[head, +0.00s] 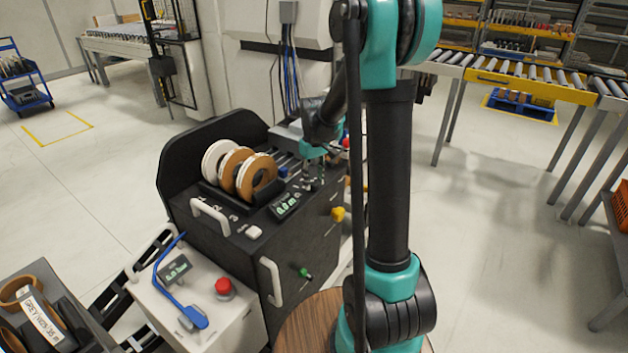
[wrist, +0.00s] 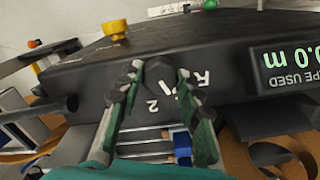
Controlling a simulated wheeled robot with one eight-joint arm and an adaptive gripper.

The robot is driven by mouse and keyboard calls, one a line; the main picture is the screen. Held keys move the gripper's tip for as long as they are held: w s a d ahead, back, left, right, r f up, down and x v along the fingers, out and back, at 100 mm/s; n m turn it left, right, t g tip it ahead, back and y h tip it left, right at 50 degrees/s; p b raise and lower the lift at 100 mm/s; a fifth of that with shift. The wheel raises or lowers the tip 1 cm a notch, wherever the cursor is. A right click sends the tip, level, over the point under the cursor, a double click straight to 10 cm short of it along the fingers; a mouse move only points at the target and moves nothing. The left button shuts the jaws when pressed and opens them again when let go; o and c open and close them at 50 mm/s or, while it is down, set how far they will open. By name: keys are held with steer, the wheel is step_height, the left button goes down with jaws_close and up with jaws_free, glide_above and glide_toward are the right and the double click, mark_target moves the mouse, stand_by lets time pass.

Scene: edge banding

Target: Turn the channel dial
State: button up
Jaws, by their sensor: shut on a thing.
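The channel dial (wrist: 160,78) is a small black knob on the dark top panel of the machine, with white marks such as a "2" printed beside it. My gripper (wrist: 160,76) has its two fingers on either side of the dial and is shut on it in the wrist view. In the head view my gripper (head: 314,180) reaches down to the right part of the panel, and the dial is hard to make out there. The fingers hide part of the dial, so I cannot tell which mark it points to.
The display (wrist: 287,62) reads "0.0 m" with "TAPE USED" beside it. White and brown tape rolls (head: 240,172) stand left of my gripper. A yellow knob (head: 338,213) sticks out on the machine's right side. A red button (head: 223,287) tops the white unit in front.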

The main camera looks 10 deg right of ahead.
steer(key=shift+m, duration=0.3)
steer(key=m, duration=0.3)
steer(key=shift+m, duration=0.3)
steer(key=m, duration=0.4)
steer(key=shift+m, duration=0.3)
steer(key=m, duration=0.4)
steer(key=shift+m, duration=2.5)
steer(key=o, duration=1.2)
steer(key=shift+c, duration=0.2)
